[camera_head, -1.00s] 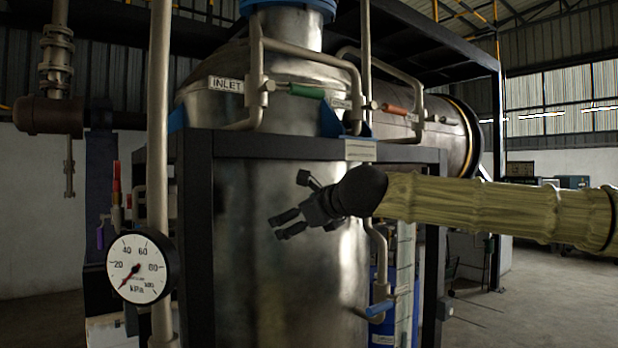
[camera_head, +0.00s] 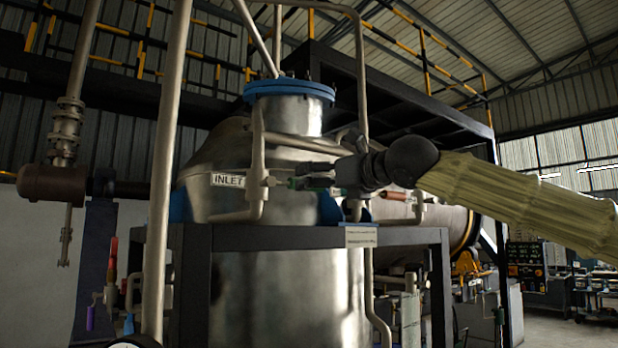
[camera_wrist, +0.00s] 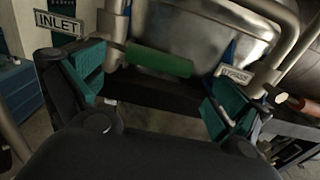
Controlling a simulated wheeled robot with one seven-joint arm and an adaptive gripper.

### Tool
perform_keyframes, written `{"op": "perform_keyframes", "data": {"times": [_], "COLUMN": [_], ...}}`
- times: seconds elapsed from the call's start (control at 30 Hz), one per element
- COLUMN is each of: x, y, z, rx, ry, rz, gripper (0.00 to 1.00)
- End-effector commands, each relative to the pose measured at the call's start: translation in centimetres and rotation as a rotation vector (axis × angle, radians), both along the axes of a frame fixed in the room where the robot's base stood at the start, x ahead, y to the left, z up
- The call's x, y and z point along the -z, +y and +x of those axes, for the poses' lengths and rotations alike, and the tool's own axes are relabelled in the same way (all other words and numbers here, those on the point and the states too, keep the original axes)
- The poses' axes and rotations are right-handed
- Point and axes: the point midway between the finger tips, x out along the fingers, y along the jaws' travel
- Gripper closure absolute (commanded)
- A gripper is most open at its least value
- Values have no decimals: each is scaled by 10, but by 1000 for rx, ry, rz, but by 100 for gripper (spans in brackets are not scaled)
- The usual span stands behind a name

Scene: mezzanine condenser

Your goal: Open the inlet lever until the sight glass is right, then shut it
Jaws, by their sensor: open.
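The inlet lever's green handle (camera_wrist: 160,62) crosses the wrist view, with the INLET tag (camera_wrist: 58,23) to its left. It points sideways from its valve. My gripper (camera_wrist: 155,88) is open, its teal-padded fingers spread to either side below the handle; I cannot tell whether they touch it. In the head view my gripper (camera_head: 308,176) is in front of the lever and hides most of it, right of the INLET tag (camera_head: 228,180). I cannot make out the sight glass level in either view.
A BYPASS tag (camera_wrist: 235,72) and a red-handled lever (camera_head: 395,195) are close on the right. Pipes and the steel vessel (camera_head: 285,285) stand around my gripper. A black frame (camera_head: 290,238) runs below. The gauge (camera_head: 134,343) is almost wholly cut off.

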Motion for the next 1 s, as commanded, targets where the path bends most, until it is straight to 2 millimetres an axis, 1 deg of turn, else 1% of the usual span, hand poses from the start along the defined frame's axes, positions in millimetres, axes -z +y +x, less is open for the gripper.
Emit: {"op": "perform_keyframes", "data": {"times": [0.03,0.1,0.3,0.5,0.73,0.77,0.8,0.97,1.0], "x": [-4,-3,-2,0,0,0,0,0,0], "y": [6,12,25,28,29,29,29,28,28], "z": [7,16,33,39,39,39,39,40,40], "rx": [-1,-1,-2,0,0,0,0,0,1], "ry": [2,1,1,-1,-1,-1,-1,-1,-1], "rz": [-1,-1,-1,-1,-1,-1,-1,-1,-1], "gripper": [0,0,0,0,0,2,9,38,46]}}
